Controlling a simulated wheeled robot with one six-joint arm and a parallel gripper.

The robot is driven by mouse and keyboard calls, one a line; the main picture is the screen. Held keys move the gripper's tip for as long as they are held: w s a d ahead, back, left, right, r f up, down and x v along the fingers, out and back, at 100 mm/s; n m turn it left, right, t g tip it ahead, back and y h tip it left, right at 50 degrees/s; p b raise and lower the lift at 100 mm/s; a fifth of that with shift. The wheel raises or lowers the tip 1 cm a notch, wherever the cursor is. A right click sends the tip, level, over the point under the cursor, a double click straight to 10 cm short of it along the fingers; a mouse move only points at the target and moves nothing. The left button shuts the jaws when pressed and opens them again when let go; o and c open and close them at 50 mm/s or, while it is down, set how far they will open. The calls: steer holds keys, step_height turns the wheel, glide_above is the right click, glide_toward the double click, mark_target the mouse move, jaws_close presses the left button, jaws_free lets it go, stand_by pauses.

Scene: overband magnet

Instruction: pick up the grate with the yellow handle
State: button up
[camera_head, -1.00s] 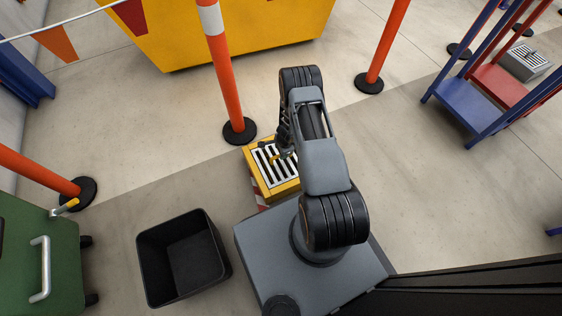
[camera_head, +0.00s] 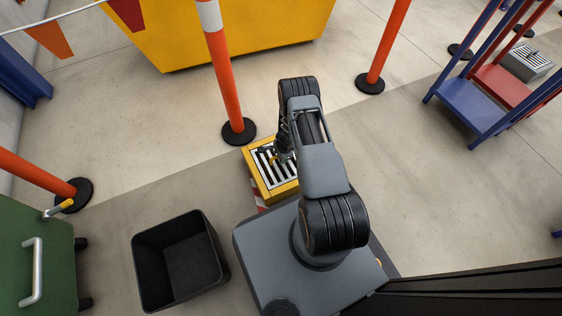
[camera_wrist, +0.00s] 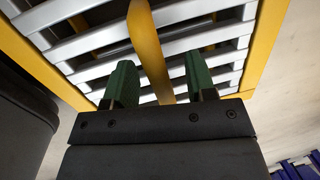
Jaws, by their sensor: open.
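The grate (camera_head: 284,178) is a set of pale metal bars set in a yellow frame (camera_head: 252,167), low in front of my base in the head view. In the wrist view its bars (camera_wrist: 192,46) fill the upper part. Its yellow handle (camera_wrist: 149,45) runs down between the two green fingers of my gripper (camera_wrist: 160,82). The fingers stand apart on either side of the handle, with a gap visible on each side. In the head view my arm hides part of the grate and most of the handle.
A black open bin (camera_head: 180,262) stands at the left of my base. An orange post (camera_head: 226,90) on a black foot stands just behind the grate. A green cabinet (camera_head: 36,255) is at far left.

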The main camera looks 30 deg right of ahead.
steer(key=shift+f+b, duration=0.2)
steer(key=shift+b, duration=0.1)
steer(key=shift+c, duration=0.4)
jaws_close()
stand_by(0.3)
stand_by(0.9)
